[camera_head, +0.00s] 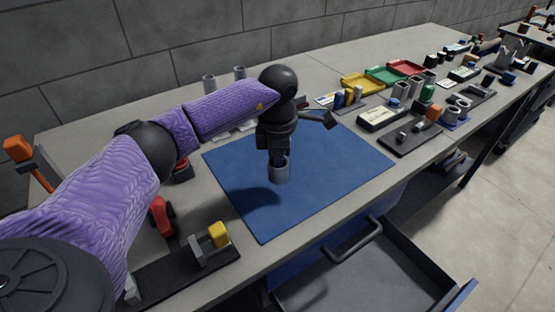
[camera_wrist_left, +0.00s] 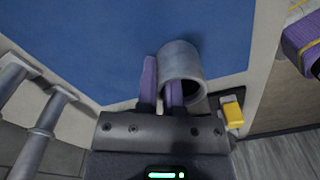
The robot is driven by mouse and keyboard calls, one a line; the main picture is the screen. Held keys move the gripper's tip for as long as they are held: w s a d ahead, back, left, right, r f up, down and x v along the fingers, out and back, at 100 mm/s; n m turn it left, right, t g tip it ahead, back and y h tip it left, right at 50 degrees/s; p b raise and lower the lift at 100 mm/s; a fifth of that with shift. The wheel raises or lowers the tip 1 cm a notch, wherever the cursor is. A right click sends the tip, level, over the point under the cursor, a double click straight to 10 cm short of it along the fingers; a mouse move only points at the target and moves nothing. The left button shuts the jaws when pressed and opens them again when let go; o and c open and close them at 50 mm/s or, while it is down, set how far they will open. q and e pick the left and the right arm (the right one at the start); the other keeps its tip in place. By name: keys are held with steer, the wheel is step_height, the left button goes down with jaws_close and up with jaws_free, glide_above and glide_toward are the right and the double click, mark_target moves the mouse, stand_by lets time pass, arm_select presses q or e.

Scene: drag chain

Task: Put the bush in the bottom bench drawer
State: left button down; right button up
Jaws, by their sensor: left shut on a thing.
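The bush is a grey hollow cylinder (camera_head: 281,173). My left gripper (camera_head: 279,157) points down over the blue mat and is shut on the bush's wall. In the left wrist view one purple finger of the left gripper (camera_wrist_left: 164,95) is inside the bush (camera_wrist_left: 181,62) and one is outside it. I cannot tell whether the bush touches the mat. A bench drawer (camera_head: 375,275) stands open below the bench front, and its visible floor is empty. I cannot tell whether it is the bottom one. My right gripper is not in view.
The blue mat (camera_head: 330,180) lies on the grey bench. A black holder with a yellow block (camera_head: 219,234) is near the front edge. Coloured trays (camera_head: 384,76) and several small parts fill the right side.

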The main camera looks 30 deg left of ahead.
arm_select(q)
steer(key=shift+r+p, duration=0.3)
steer(key=shift+r, duration=0.25)
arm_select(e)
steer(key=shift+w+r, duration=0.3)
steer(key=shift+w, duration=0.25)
